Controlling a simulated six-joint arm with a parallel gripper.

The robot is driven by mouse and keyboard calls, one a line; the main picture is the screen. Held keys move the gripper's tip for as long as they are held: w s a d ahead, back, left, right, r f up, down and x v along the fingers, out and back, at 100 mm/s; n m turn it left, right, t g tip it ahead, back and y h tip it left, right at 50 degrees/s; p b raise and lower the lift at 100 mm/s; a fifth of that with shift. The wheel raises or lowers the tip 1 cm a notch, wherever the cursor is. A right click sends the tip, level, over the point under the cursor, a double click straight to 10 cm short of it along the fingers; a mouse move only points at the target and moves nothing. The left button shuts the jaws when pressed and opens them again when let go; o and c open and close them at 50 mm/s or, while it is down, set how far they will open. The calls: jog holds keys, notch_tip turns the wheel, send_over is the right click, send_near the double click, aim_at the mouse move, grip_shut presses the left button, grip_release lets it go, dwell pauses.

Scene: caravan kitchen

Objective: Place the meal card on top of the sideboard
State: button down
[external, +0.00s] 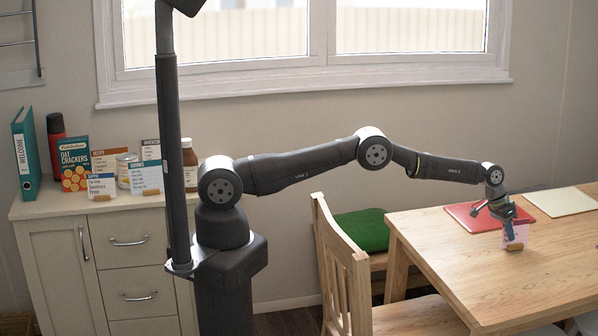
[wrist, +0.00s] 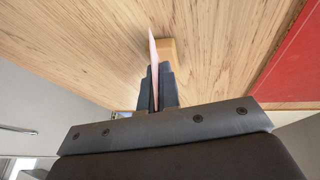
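A small pale pink card, which I take as the meal card (external: 517,236), is upright in a small wooden foot (external: 515,246) at the dining table's near side. Its writing is too small to read. My gripper (external: 508,222) is above it, pointing down, with its fingers at the card's upper part. In the wrist view the card (wrist: 153,46) shows edge-on between the two close-set fingers (wrist: 157,88), with the wooden foot (wrist: 167,50) beyond. The fingers look shut on it. I cannot tell whether the foot touches the table. The sideboard (external: 48,206) stands at the left.
The sideboard top holds a teal binder (external: 26,153), a red flask (external: 57,143), a cracker box (external: 74,163), a can (external: 125,170), a brown bottle (external: 189,160) and several cards. Its front strip is bare. A wooden chair (external: 342,262) stands by the table (external: 450,245). A red mat (external: 470,216) lies there.

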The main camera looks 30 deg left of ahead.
jog(key=shift+f, duration=0.15)
jog(key=c, duration=1.7)
grip_release()
jog(key=v, duration=1)
jog(key=w+v, duration=0.1)
jog(key=v, duration=0.4)
jog(key=shift+s+a+r, duration=0.1)
jog(key=shift+a+r, duration=0.15)
jog(key=shift+r, duration=0.15)
jog(key=shift+o, duration=0.6)
jog(key=shift+v, duration=0.8)
